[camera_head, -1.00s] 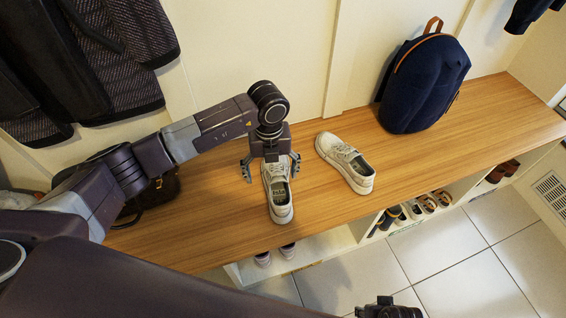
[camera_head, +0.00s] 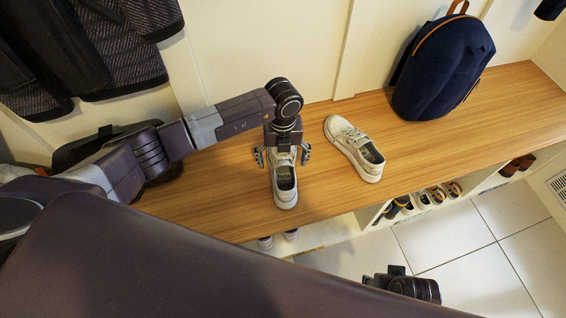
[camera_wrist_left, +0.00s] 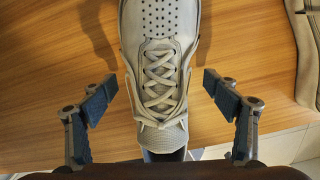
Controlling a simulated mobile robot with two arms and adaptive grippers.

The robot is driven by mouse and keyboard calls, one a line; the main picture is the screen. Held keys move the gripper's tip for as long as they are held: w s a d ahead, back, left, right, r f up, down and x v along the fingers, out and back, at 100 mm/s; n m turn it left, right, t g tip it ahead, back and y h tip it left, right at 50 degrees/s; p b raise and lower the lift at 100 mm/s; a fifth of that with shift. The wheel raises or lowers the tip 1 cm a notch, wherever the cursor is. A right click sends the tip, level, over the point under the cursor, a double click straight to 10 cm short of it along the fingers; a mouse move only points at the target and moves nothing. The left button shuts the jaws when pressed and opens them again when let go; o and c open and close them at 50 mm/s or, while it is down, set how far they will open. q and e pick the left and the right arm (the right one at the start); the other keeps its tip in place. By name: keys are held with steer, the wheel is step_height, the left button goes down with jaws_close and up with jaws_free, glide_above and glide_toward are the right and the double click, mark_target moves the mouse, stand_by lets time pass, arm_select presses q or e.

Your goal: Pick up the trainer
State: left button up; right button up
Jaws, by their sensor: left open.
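The fingers are open, one on each side, with a gap to the shoe on both sides.
The bench (camera_head: 225,205) has free room left of the trainers. A navy backpack (camera_head: 440,70) stands at the back right. A dark bag (camera_head: 105,145) sits behind my left arm. Dark jackets (camera_head: 90,50) hang at upper left. Cubbies below the bench hold several shoes (camera_head: 425,198).

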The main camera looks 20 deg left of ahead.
arm_select(q)
steer(key=c, duration=1.5)
steer(key=shift+r, duration=0.1)
